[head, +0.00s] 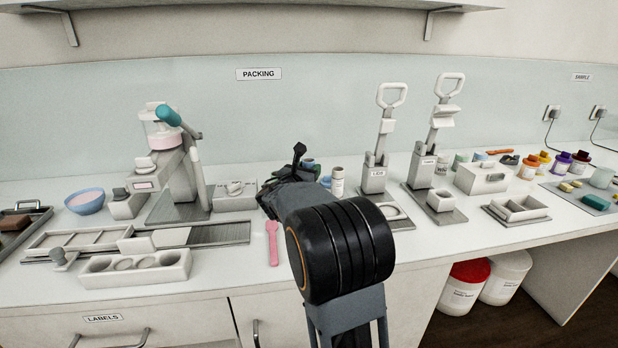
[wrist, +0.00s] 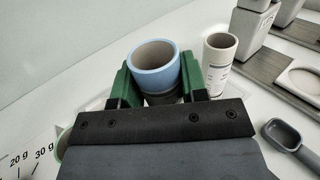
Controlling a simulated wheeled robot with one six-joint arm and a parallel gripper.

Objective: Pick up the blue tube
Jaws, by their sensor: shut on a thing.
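The blue tube (wrist: 168,83) is a short, open-topped cylinder, pale blue outside and greyish inside. In the wrist view it stands between the green fingers of my gripper (wrist: 160,80), which is shut on it. Its lower part is hidden by the dark gripper body. I cannot tell whether its base touches the counter. In the head view my gripper (head: 298,174) is over the counter near the middle, mostly hidden by my own arm, and a small bluish rim (head: 309,162) shows beside it.
A white labelled tube (wrist: 218,62) stands close to the right of my gripper; it also shows in the head view (head: 338,183). A grey-blue scoop (wrist: 290,140) lies nearer. Two lever presses (head: 375,170) stand further right. A pink spatula (head: 272,243) lies in front.

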